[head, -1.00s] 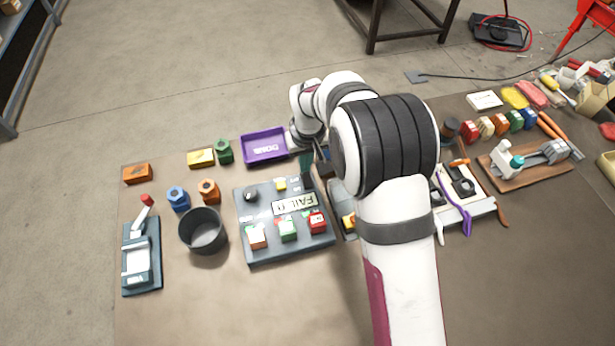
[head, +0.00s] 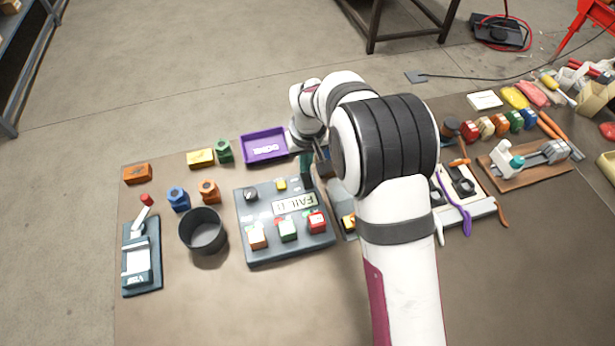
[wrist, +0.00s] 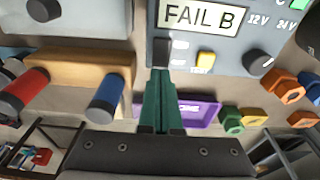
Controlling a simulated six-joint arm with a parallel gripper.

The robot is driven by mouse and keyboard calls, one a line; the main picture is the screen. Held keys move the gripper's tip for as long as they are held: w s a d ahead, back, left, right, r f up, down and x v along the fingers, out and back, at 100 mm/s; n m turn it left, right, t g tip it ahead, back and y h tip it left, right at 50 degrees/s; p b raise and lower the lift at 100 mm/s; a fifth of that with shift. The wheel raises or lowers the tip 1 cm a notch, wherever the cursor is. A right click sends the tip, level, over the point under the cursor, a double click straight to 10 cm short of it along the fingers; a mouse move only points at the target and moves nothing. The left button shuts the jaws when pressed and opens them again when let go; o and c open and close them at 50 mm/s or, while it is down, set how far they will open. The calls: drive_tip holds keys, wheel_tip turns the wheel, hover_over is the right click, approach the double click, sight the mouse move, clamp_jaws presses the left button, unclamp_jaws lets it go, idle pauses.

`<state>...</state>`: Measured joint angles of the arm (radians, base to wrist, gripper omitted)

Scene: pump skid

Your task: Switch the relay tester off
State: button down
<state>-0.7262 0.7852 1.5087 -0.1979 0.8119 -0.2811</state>
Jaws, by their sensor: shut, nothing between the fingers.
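The relay tester (head: 262,213) is a grey-blue panel left of my arm in the head view. In the wrist view its face (wrist: 222,45) fills the upper right, with a display (wrist: 198,17) reading FAIL B. A black switch (wrist: 163,50) sits below the display's left end, beside the yellow TEST button (wrist: 206,58). My gripper (wrist: 162,76) is shut and empty, with teal fingers pointing at the black switch. The tips overlap the switch's lower edge; I cannot tell whether they touch it. In the head view my gripper (head: 306,180) is at the panel's far right corner.
A dark cup (head: 203,231) and a lever clamp (head: 142,262) stand to the left. A wooden block with coloured cylinders (wrist: 75,72) is close beside my fingers.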

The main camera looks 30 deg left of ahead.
sight(305, 175)
drive_tip(key=shift+f, duration=0.9)
idle(0.5)
drive_tip(key=shift+r, duration=3.5)
